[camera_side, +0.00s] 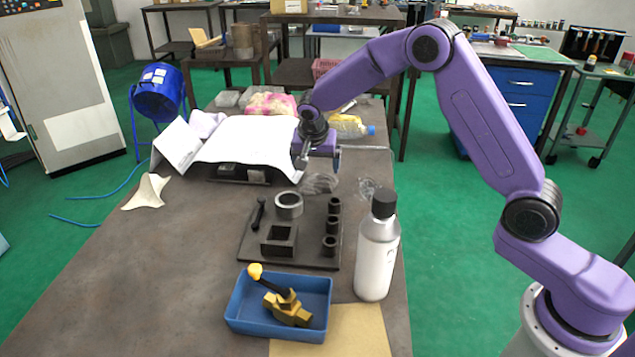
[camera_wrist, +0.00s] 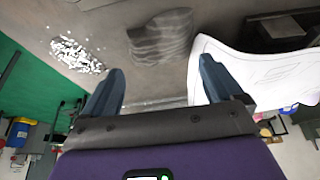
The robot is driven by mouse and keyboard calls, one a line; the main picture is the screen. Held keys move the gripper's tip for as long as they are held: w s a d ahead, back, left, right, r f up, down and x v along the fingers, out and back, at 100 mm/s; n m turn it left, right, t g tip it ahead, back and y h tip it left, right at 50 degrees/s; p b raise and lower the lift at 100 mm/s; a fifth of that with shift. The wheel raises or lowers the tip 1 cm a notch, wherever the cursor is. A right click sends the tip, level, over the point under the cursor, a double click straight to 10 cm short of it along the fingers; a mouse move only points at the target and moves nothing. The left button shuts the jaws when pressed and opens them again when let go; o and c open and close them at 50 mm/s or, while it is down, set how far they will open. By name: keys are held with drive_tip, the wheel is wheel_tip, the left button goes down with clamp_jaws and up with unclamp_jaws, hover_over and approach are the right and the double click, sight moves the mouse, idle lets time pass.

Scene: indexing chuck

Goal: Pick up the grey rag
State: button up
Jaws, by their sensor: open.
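The grey rag (camera_side: 318,183) lies flat and crumpled on the brown bench, just right of the white sheet. In the wrist view the rag (camera_wrist: 160,38) shows dark and light grey folds, beyond the fingertips and roughly centred between them. My gripper (camera_side: 319,162) is above the bench beside the right edge of the white sheet, on the far side of the rag in the side view. In the wrist view my gripper (camera_wrist: 161,72) has its two blue-grey fingers wide apart with nothing between them. The rag is apart from the fingers.
A white sheet (camera_side: 245,140) drapes over a dark block, close to one finger. Metal shavings (camera_side: 367,189) lie right of the rag. A dark fixture plate (camera_side: 310,258), a white bottle (camera_side: 376,255) and a blue tray (camera_side: 245,325) stand nearer.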

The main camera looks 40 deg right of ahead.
sight(317, 178)
drive_tip(key=shift+x, duration=3.15)
drive_tip(key=shift+s, duration=0.1)
drive_tip(key=c, duration=0.7)
